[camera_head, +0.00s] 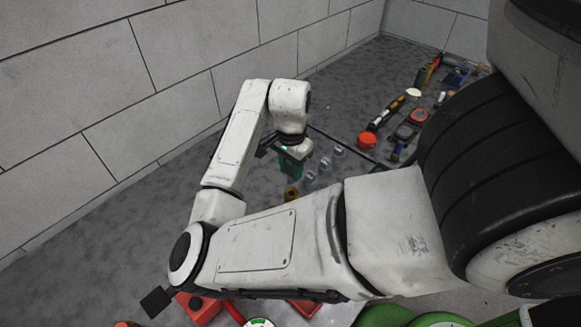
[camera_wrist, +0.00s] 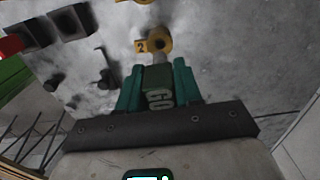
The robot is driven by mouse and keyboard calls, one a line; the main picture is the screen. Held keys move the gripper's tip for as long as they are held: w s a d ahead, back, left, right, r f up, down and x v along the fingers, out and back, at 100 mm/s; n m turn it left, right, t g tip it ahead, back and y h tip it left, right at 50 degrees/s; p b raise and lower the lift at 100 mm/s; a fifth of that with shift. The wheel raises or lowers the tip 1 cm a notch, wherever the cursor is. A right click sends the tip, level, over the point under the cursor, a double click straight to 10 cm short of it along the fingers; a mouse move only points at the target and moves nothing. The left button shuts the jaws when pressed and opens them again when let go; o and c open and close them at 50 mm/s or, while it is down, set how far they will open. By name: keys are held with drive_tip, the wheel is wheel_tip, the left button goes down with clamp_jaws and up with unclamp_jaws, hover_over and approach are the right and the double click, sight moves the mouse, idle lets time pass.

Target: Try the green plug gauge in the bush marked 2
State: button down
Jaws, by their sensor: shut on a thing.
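The green plug gauge (camera_wrist: 159,98), marked GO, is held between the two teal fingers of my gripper (camera_wrist: 158,86) in the wrist view. Its grey metal plug end (camera_wrist: 157,59) points at the bush marked 2 (camera_wrist: 158,39), a yellow ring with a numbered tab. The plug end appears at the near edge of the bush; I cannot tell whether it touches or enters. In the head view, my gripper (camera_head: 291,163) is above the yellow bush (camera_head: 291,193), which is partly hidden by my arm. The gauge cannot be told apart from the fingers there.
Several grey metal pieces (camera_head: 324,164) stand in a row right of the gripper in the head view. An orange-red round thing (camera_head: 367,140) and many small items lie farther right. Dark blocks (camera_wrist: 73,22) show upper left in the wrist view. A block wall (camera_head: 180,65) runs behind.

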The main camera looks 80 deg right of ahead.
drive_tip(key=shift+s+d, duration=0.1)
drive_tip(key=shift+d, duration=0.05)
drive_tip(key=b, duration=0.3)
hover_over(294, 199)
drive_tip(key=w+d, duration=0.1)
drive_tip(key=d, duration=0.1)
drive_tip(key=shift+w+d+f, duration=0.1)
drive_tip(key=shift+f, duration=2.1)
drive_tip(key=shift+f, duration=0.65)
drive_tip(key=shift+r, duration=0.15)
idle(0.9)
drive_tip(key=shift+r+p, duration=0.35)
drive_tip(key=shift+r, duration=0.05)
drive_tip(key=shift+r+p, duration=1.25)
drive_tip(key=shift+r, duration=0.1)
drive_tip(key=shift+f, duration=0.15)
drive_tip(key=shift+f+b, duration=0.9)
drive_tip(key=shift+f, duration=0.2)
